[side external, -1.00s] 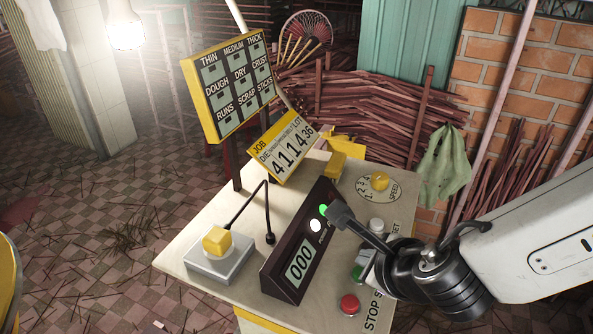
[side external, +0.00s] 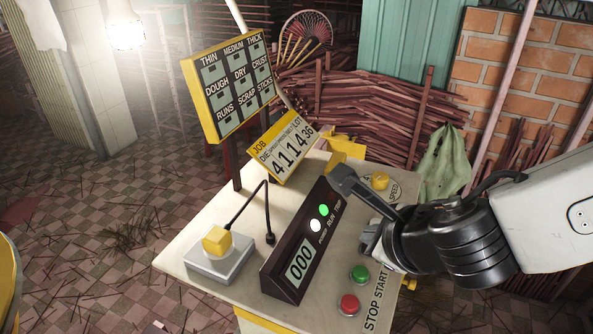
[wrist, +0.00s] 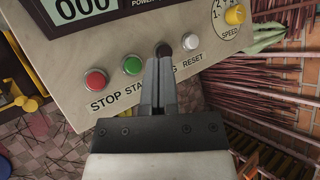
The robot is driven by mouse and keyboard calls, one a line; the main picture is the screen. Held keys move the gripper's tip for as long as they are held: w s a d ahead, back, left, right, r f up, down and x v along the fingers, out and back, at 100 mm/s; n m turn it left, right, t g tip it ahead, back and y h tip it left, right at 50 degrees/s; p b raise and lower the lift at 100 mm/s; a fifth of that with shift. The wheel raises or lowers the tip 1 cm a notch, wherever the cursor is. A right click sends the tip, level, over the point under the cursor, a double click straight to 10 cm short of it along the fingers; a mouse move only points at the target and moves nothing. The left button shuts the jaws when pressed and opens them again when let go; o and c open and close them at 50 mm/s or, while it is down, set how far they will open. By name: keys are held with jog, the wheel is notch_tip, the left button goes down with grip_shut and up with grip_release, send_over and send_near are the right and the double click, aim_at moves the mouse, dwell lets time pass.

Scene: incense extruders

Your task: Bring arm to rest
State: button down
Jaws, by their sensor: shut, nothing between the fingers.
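My gripper (side external: 368,240) is over the right side of the control desk (side external: 207,204) in the side view. Its fingers are closed together and empty, as the wrist view (wrist: 162,62) shows. In that view the fingertips are just right of the green START button (wrist: 131,65) and left of the pale RESET button (wrist: 191,41). The red STOP button (wrist: 96,79) is farther left. In the side view the green button (side external: 359,274) and red button (side external: 349,305) are uncovered, and RESET is hidden behind my gripper. Whether the fingertips touch the desk cannot be told.
A dark display box (side external: 300,262) reading 000 stands left of my gripper. A yellow SPEED knob (side external: 380,181) is behind it. A yellow button on a grey box (side external: 216,241), a job counter (side external: 284,147) and a label board (side external: 228,86) stand farther left.

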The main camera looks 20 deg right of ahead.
dwell(0.4)
jog(key=shift+w+d+f+m, duration=0.1)
jog(key=shift+d+f+m, duration=0.15)
jog(key=shift+d+m, duration=0.25)
jog(key=d+f+m, duration=0.1)
jog(key=m, duration=0.1)
jog(key=d+f+m+g, duration=0.1)
jog(key=d+m, duration=0.1)
jog(key=d+f+m+g+h, duration=0.1)
jog(key=d+m, duration=0.1)
jog(key=m, duration=0.1)
jog(key=shift+w+d, duration=0.15)
jog(key=shift+w, duration=0.25)
jog(key=s+d+f+n+g, duration=0.1)
jog(key=d+n, duration=0.5)
jog(key=n, duration=0.6)
jog(key=s+d+f+n+g+y, duration=0.1)
jog(key=d+f+n, duration=0.3)
jog(key=n, duration=0.7)
jog(key=s+d+f+n+g, duration=0.1)
jog(key=d+f+n+g, duration=0.1)
jog(key=d+n, duration=0.7)
jog(key=f+n, duration=0.1)
jog(key=n, duration=0.2)
jog(key=shift+s+f+n+g, duration=0.2)
jog(key=shift+n+g, duration=0.1)
